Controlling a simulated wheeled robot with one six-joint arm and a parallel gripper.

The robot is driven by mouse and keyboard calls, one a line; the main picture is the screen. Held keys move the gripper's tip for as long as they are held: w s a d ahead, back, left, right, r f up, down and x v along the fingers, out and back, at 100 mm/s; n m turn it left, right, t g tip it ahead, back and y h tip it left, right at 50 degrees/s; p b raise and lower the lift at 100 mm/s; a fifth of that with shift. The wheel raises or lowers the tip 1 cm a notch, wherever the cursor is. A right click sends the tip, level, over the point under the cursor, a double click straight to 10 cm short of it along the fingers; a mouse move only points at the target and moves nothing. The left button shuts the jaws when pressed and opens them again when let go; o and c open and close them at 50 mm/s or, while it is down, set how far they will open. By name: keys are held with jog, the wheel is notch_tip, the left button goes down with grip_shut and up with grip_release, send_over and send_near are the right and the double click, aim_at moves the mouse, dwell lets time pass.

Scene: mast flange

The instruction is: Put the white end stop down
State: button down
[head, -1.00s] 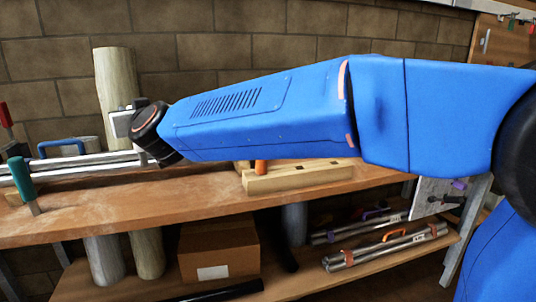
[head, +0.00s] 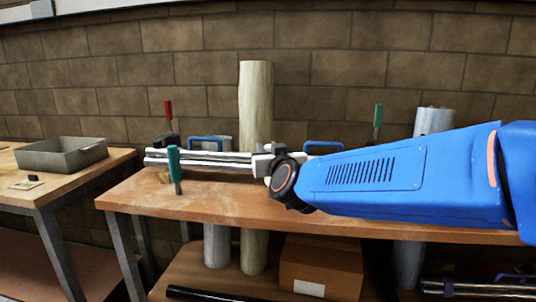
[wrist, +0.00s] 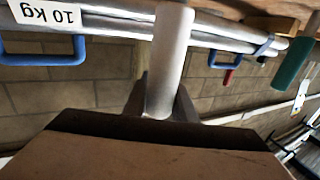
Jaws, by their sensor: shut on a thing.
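In the wrist view a pale grey-white cylinder, which I take for the white end stop (wrist: 168,60), stands between the two dark fingers of my gripper (wrist: 160,103). My gripper is shut on it.
Metal tubes (head: 200,157) lie along the bench (head: 230,205), with a blue handle (head: 206,139) and a green-handled clamp (head: 174,165). A tall pale post (head: 255,95) stands behind. A grey tray (head: 62,154) sits on the left table. The bench front is mostly bare.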

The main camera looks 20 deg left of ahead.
jog(key=shift+f, duration=0.7)
jog(key=c, duration=1.5)
grip_release()
jog(key=shift+f, duration=0.1)
jog(key=shift+o, duration=0.2)
jog(key=v, duration=1.2)
